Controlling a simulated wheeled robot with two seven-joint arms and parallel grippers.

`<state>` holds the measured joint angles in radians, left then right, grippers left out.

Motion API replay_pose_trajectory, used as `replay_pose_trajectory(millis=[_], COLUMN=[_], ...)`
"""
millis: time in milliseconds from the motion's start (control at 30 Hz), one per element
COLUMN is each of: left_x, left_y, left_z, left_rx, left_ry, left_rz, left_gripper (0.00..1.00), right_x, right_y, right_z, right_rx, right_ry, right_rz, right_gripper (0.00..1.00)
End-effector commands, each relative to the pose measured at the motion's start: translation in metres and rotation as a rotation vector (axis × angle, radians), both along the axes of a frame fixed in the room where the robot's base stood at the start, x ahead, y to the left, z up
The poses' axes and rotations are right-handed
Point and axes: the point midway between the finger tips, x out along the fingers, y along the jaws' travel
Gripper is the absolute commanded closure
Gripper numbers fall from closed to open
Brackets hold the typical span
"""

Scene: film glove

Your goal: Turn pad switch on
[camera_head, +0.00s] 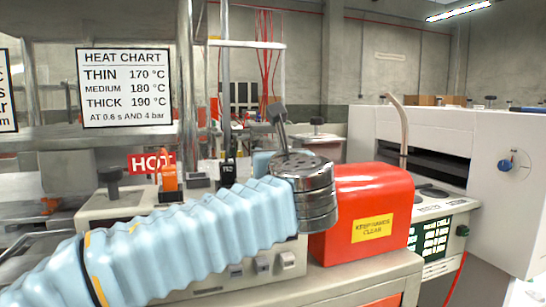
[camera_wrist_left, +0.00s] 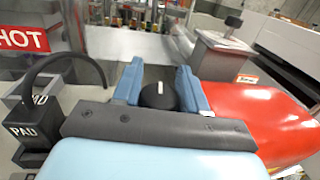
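In the head view my left arm, in a pale blue sleeve, reaches from the lower left to the machine top beside the red cover. My left gripper (camera_wrist_left: 160,68) is open in the left wrist view, its two blue fingers apart. A round black knob (camera_wrist_left: 158,95) with a white mark shows between them; I cannot tell whether they touch it. A black block labelled PAD (camera_wrist_left: 28,135) with a black cable is left of the gripper; a similar dark labelled block (camera_head: 228,172) shows in the head view. I cannot tell which control is the pad switch. My right gripper is not in view.
The red cover (camera_head: 365,210), with a yellow keep-hands-clear label, stands right of my wrist. An orange switch (camera_head: 168,178) is near the HOT sign (camera_head: 151,162). Small rocker switches (camera_head: 263,265) line the front panel. A white machine (camera_head: 500,190) stands right.

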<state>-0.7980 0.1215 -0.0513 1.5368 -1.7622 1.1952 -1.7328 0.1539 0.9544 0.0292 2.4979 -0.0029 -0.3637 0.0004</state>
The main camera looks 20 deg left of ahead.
Motion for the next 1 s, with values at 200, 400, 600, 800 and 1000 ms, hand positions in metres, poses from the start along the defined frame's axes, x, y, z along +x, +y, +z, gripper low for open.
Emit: replay_pose_trajectory(millis=[200, 400, 600, 800, 1000], left_x=[0.0, 0.001, 0.002, 0.002, 0.002], left_y=[0.001, -0.001, -0.005, -0.007, -0.007], left_z=[0.001, 0.002, 0.001, 0.0, 0.0], left_rx=[-0.001, -0.002, -0.001, -0.001, -0.001], left_ry=[0.0, 0.0, 0.001, 0.0, 0.0], left_rz=[-0.031, -0.23, -0.373, -0.398, -0.396], left_gripper=[0.88, 0.88, 0.88, 0.88, 0.5], right_x=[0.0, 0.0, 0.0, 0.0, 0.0], right_y=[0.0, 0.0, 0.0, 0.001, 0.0], right_z=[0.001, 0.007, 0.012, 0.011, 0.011], right_rx=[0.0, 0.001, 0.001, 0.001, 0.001], right_ry=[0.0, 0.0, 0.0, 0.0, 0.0], right_rz=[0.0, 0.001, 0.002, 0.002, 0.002], right_gripper=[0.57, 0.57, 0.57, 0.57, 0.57])
